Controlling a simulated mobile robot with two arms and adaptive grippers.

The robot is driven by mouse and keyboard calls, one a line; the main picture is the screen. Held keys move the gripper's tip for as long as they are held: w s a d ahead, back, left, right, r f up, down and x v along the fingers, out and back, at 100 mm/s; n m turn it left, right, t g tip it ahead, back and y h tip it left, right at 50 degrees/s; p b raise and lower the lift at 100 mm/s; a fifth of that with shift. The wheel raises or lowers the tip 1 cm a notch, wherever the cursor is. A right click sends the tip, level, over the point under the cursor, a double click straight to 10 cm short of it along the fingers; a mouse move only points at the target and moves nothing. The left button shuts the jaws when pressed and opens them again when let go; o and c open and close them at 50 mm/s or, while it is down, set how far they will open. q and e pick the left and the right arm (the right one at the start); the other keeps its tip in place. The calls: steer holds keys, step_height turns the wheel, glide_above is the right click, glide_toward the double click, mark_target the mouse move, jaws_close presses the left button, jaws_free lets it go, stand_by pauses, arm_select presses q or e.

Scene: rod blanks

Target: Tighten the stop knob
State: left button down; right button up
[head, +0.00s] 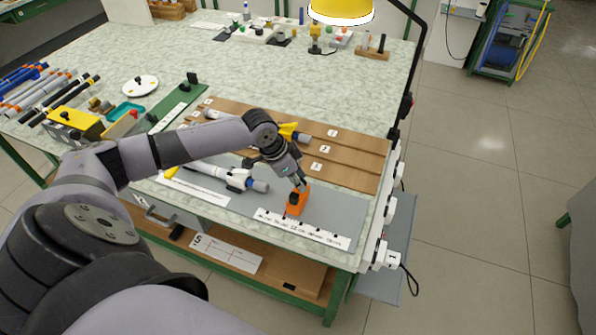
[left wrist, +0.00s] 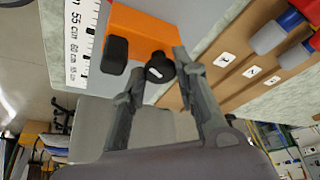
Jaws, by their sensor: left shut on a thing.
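The orange stop block (head: 300,205) sits by the white scale strip (head: 330,238) near the front right of the bench. In the left wrist view the orange block (left wrist: 138,33) carries a black knob (left wrist: 160,68) with a small white mark, and a rounded black part (left wrist: 115,55) beside it. My left gripper (head: 300,185) reaches down from above onto the block. In the left wrist view its fingers (left wrist: 161,84) stand on either side of the knob, and it is shut on it. The contact itself is partly hidden. My right gripper is in neither view.
A white-grey tool (head: 235,178) lies on the grey mat left of the block. Behind is a brown grooved board (head: 350,165) with numbered labels. Several rods (head: 40,90) lie at the far left. A yellow lamp (head: 341,10) hangs over the back.

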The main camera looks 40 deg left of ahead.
arm_select(q)
steer(key=shift+w+r+m+h, duration=0.15)
steer(key=shift+m+h, duration=0.25)
steer(key=shift+m, duration=0.5)
steer(key=m+g, duration=0.1)
steer(key=m, duration=0.1)
steer(key=shift+w+a+m+h, duration=0.1)
steer(key=shift+m+h, duration=0.2)
steer(key=shift+m, duration=0.1)
steer(key=m+g+b, duration=0.1)
steer(key=m, duration=0.2)
steer(key=shift+w+m+g, duration=0.15)
steer(key=shift+m+g, duration=0.15)
steer(key=shift+w+m+g+h+b, duration=0.15)
steer(key=shift+m+g+b, duration=0.3)
steer(key=shift+m, duration=0.6)
steer(key=shift+s+m+g+h+b, duration=0.15)
steer(key=shift+m+g+b, duration=0.25)
steer(key=shift+m, duration=0.65)
steer(key=shift+w, duration=0.1)
steer(key=c, duration=1.2)
jaws_free()
steer(key=shift+c, duration=0.2)
